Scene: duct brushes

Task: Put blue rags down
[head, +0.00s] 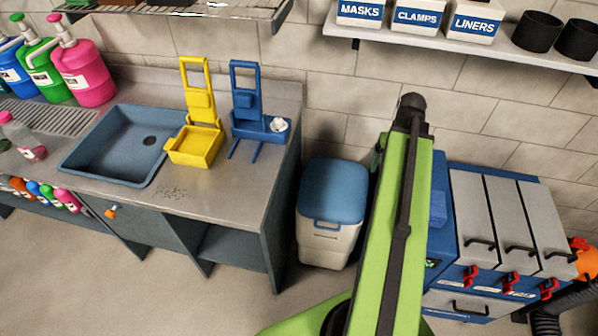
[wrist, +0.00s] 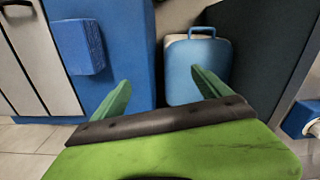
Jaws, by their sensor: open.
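A small blue block with a rough, cloth-like surface rests on the blue part of the cabinet, and it may be the blue rags (wrist: 78,46). In the head view it shows just right of my arm (head: 438,208), partly hidden. My gripper (wrist: 160,90) is open, its two green fingers spread and nothing held between them. The block is apart from the fingers, up and to their left in the wrist view. My fingertips are hidden behind my arm in the head view.
A cooler with a blue lid (head: 333,190) stands between the counter (head: 235,200) and the blue cabinet (head: 510,185). A yellow holder (head: 195,145) and a blue holder (head: 250,125) stand beside the sink (head: 105,150). A shelf (head: 460,52) hangs above.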

